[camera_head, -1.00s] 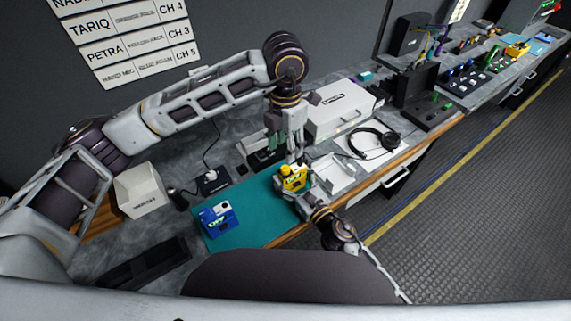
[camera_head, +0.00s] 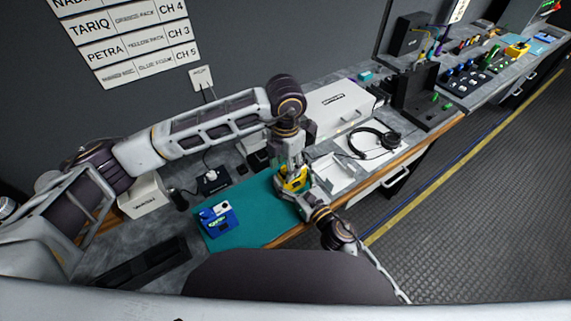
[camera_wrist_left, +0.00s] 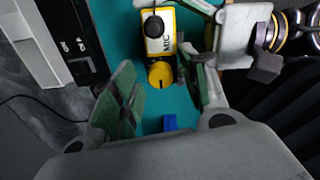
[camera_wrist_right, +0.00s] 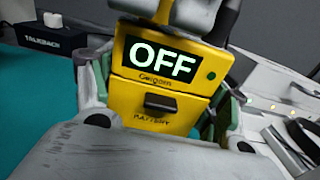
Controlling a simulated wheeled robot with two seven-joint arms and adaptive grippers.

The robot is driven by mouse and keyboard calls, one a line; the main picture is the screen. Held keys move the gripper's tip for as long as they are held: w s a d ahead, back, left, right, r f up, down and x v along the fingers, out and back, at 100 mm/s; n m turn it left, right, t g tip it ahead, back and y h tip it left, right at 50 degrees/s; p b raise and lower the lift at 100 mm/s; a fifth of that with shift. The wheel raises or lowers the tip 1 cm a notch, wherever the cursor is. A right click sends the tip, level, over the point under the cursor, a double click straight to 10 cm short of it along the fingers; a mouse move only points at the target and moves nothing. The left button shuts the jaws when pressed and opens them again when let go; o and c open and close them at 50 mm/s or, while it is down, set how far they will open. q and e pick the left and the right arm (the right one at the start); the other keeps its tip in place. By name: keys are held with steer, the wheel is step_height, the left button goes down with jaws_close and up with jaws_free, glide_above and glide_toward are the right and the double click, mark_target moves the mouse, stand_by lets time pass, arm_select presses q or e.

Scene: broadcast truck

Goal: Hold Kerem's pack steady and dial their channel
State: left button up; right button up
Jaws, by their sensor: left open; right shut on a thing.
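A yellow pack (camera_head: 296,181) stands on the teal mat (camera_head: 245,211). My right gripper (camera_wrist_right: 165,112) is shut on its sides; its screen (camera_wrist_right: 160,60) reads OFF, with a battery door (camera_wrist_right: 155,105) below. The left wrist view shows its MIC label (camera_wrist_left: 160,45), a black knob (camera_wrist_left: 153,25) and a yellow round dial (camera_wrist_left: 160,74). My left gripper (camera_wrist_left: 162,105) is open, close above the pack, fingers either side of the dial's line; contact cannot be told. A blue pack (camera_head: 217,220) sits at the mat's left. The wall list (camera_head: 130,35) is partly legible: Tariq CH 4, Petra CH 3.
A white box (camera_head: 340,108), an open white tray (camera_head: 333,175) and a headset (camera_head: 375,142) lie right of the mat. A black talkback unit (camera_head: 212,180) is behind it. A white bin (camera_head: 144,197) stands at left, under my left arm. The mat's middle is clear.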

arm_select(q)
jaws_close()
steer(key=shift+m, duration=2.8)
jaws_free()
